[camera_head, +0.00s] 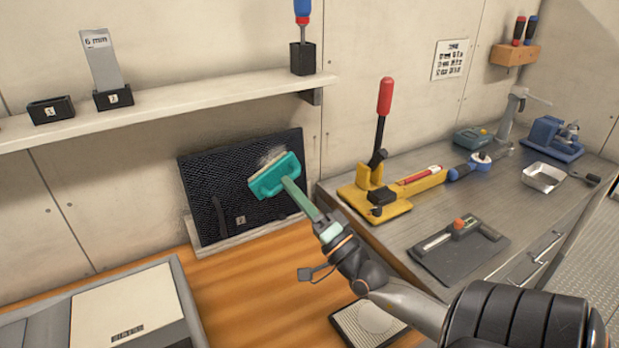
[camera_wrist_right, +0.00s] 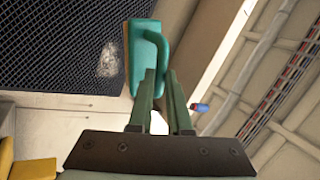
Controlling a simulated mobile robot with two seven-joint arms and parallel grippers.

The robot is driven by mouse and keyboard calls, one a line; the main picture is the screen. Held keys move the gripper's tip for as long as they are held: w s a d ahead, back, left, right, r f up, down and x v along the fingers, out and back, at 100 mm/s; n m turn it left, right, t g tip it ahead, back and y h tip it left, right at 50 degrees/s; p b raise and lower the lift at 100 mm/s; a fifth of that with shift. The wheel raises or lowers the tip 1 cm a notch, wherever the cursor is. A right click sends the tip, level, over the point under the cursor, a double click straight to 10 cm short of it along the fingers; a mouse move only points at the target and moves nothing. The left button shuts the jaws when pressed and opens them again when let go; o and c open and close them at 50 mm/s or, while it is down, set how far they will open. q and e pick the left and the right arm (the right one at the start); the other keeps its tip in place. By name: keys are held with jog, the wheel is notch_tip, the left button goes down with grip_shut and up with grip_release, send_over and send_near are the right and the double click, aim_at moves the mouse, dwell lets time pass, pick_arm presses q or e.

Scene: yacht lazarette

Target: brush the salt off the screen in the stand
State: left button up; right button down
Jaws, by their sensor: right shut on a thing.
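The dark mesh screen (camera_head: 222,181) leans upright in a pale stand (camera_head: 252,233) on the wooden bench. It also fills the upper left of the right wrist view (camera_wrist_right: 60,45). A whitish salt patch (camera_head: 272,157) marks its upper right part, and shows beside the brush in the wrist view (camera_wrist_right: 108,60). My right gripper (camera_head: 300,200) is shut on the handle of a teal brush (camera_head: 275,176). The brush head is at the screen's right side, just below and over the salt; I cannot tell if the bristles touch. My left gripper is not in view.
A shelf (camera_head: 180,108) with small black holders and a screwdriver (camera_head: 302,25) runs above the screen. A yellow lever press (camera_head: 375,200) stands on the grey counter to the right. A pale-lidded case (camera_head: 130,305) lies front left. Bare wood lies before the stand.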

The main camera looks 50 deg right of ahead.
aim_at(278, 176)
jog(key=w, duration=0.1)
jog(key=w+d+b, duration=0.1)
jog(key=w, duration=0.3)
jog(key=shift+w+d+f, duration=0.1)
jog(key=shift+d+f, duration=0.25)
dwell(0.4)
jog(key=shift+w+d+f+b, duration=0.1)
jog(key=shift+w+d+b, duration=0.1)
jog(key=shift+w+b, duration=0.3)
jog(key=shift+w+d+b, duration=0.15)
jog(key=shift+w+b, duration=0.25)
jog(key=shift+w, duration=0.1)
